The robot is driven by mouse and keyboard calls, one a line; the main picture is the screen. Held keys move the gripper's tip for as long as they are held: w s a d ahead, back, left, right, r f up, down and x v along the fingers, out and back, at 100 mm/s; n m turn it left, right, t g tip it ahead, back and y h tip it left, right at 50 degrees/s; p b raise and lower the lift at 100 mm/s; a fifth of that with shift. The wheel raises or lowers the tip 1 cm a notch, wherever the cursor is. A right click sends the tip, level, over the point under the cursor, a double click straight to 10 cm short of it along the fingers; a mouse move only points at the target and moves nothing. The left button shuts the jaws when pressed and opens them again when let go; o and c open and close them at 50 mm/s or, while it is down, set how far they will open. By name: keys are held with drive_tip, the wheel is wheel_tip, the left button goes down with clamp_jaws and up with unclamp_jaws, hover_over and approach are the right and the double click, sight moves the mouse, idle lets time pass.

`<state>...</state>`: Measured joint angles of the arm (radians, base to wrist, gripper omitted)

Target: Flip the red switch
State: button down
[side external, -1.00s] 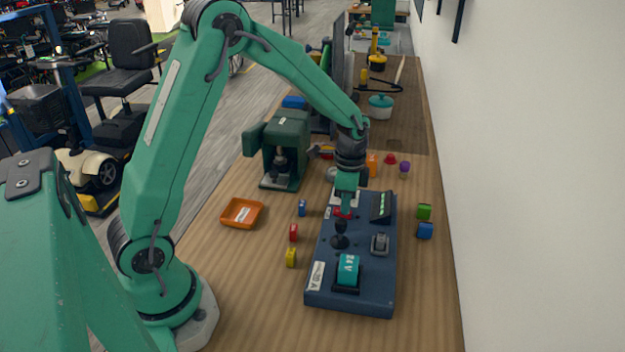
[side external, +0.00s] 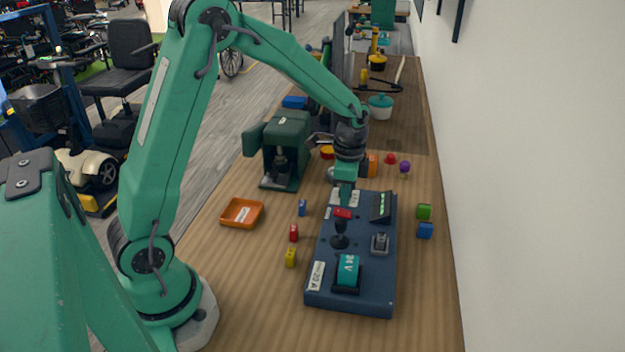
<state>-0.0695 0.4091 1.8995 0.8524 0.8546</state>
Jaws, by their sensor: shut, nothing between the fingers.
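The red switch (side external: 343,213) is near the far end of the dark blue control panel (side external: 325,292), which lies on the wooden table. My gripper (side external: 345,203) points down just above and behind the red switch, fingers shut with nothing between them. I cannot tell whether the fingertips touch the switch or the panel. The panel also carries a black joystick (side external: 339,236), a teal rocker (side external: 347,270) marked 24V, a grey toggle (side external: 380,243) and a slanted block with green lights (side external: 381,206).
A dark green machine (side external: 284,140) stands behind left. A wall borders the right.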

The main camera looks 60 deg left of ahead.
sight(350, 216)
wheel_tip(350, 216, up, 12)
drive_tip(key=w+d, duration=0.1)
drive_tip(key=shift+w+d+f, duration=0.15)
drive_tip(key=shift+w+d, duration=0.1)
idle(0.5)
drive_tip(key=s+r+n+t, duration=0.1)
drive_tip(key=s+n+t, duration=0.1)
drive_tip(key=s, duration=0.5)
drive_tip(key=s+d+r+n+t, duration=0.1)
drive_tip(key=s+r+n+t, duration=0.1)
drive_tip(key=s+n, duration=0.2)
drive_tip(key=s+r+n+t, duration=0.1)
drive_tip(key=s+r+n, duration=0.1)
drive_tip(key=s, duration=0.9)
drive_tip(key=shift+d+n+t, duration=0.25)
drive_tip(key=shift+n+t, duration=0.15)
drive_tip(key=shift+n, duration=0.1)
drive_tip(key=shift+w, duration=0.1)
idle(1.2)
